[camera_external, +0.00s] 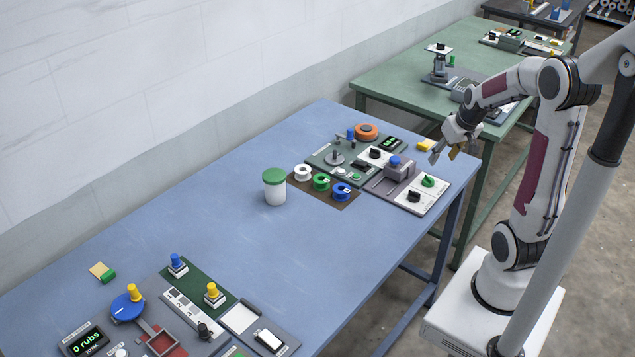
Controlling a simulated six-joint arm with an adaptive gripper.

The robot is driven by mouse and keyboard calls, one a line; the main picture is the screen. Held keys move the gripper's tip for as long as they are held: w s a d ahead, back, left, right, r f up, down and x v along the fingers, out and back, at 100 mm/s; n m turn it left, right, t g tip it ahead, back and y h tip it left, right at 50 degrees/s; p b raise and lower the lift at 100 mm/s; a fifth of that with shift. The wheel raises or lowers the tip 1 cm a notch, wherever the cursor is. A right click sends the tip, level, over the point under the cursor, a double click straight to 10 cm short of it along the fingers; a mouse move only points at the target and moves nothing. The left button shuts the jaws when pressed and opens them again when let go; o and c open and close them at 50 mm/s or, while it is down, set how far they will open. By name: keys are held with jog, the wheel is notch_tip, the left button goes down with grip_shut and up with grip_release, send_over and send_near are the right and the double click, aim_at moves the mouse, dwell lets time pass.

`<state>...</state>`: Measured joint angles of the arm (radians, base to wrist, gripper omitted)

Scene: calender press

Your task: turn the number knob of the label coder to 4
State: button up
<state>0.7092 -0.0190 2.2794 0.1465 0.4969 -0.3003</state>
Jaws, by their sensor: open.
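At the far right end of the blue table stands a station that looks like the label coder (362,170), with a dark green plate, white panels and a blue-topped grey press block (397,171). A black knob (376,153) sits on a white panel behind the block. Another black knob (414,196) and a green knob (428,180) sit on the front panel. I cannot tell which is the number knob, and their markings are too small to read. My gripper (443,156) is open and empty, above the table's right end, to the right of the panels and apart from them.
White, green and blue spools (321,181) lie on a brown mat beside the station. A white cup with a green lid (274,187) stands left of them. A yellow block (425,145) lies near my gripper. Another station (183,310) fills the near left; mid-table is clear.

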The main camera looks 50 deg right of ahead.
jog(key=shift+o, duration=0.2)
jog(key=w+f, duration=0.1)
jog(key=w+d+f+g+y, duration=0.1)
jog(key=w+f, duration=0.1)
jog(key=w+d+f+g, duration=0.1)
jog(key=w, duration=0.1)
jog(key=shift+f+n, duration=0.15)
jog(key=shift+n, duration=0.15)
jog(key=shift+w+d+f+g+y, duration=0.2)
jog(key=shift+w+d+g+y, duration=0.1)
jog(key=shift+w+g+y, duration=0.1)
jog(key=shift+s+d+r+g, duration=0.15)
jog(key=shift+d+r+g, duration=0.05)
jog(key=shift+r+g, duration=0.25)
jog(key=shift+s+a+r, duration=0.15)
jog(key=shift+s+a, duration=0.05)
jog(key=shift+s, duration=0.3)
